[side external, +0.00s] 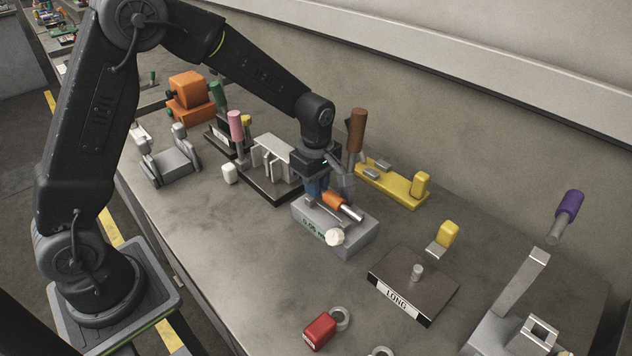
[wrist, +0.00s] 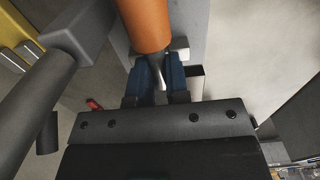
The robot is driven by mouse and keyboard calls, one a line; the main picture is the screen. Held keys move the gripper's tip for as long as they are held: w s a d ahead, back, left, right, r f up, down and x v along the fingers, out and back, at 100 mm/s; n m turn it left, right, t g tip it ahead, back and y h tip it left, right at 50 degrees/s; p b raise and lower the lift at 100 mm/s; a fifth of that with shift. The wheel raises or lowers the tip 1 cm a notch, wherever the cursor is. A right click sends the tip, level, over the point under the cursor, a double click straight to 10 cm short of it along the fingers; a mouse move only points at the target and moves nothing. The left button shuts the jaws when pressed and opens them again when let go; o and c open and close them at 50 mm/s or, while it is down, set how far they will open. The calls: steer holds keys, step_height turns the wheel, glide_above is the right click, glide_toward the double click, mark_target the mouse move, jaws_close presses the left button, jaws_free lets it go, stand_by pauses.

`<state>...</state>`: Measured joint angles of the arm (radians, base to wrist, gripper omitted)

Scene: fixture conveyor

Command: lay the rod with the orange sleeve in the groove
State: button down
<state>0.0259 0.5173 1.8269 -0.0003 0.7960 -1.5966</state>
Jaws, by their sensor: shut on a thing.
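The rod with the orange sleeve (side external: 333,200) is tilted, with its bare metal end (side external: 353,214) toward the lower right. It lies over or just above the top of a grey block with a green readout (side external: 350,243); I cannot tell whether it touches. My gripper (side external: 319,190) is over this block, its blue fingers shut on the rod. In the wrist view the orange sleeve (wrist: 146,22) is at the top and a thin grey part of the rod runs between the fingers (wrist: 160,76). No groove can be made out clearly under the rod.
A white knob (side external: 335,237) sits at the block's front. A dark LONG block (side external: 425,278) with a peg is right of it; a yellow fixture (side external: 400,187) stands behind. The bench's left front is clear.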

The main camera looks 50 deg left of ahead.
steer(key=shift+f, duration=0.15)
steer(key=c, duration=1)
jaws_free()
steer(key=shift+s+f, duration=0.15)
steer(key=shift+c, duration=0.2)
step_height(320, 180, up, 14)
steer(key=shift+w+r, duration=0.25)
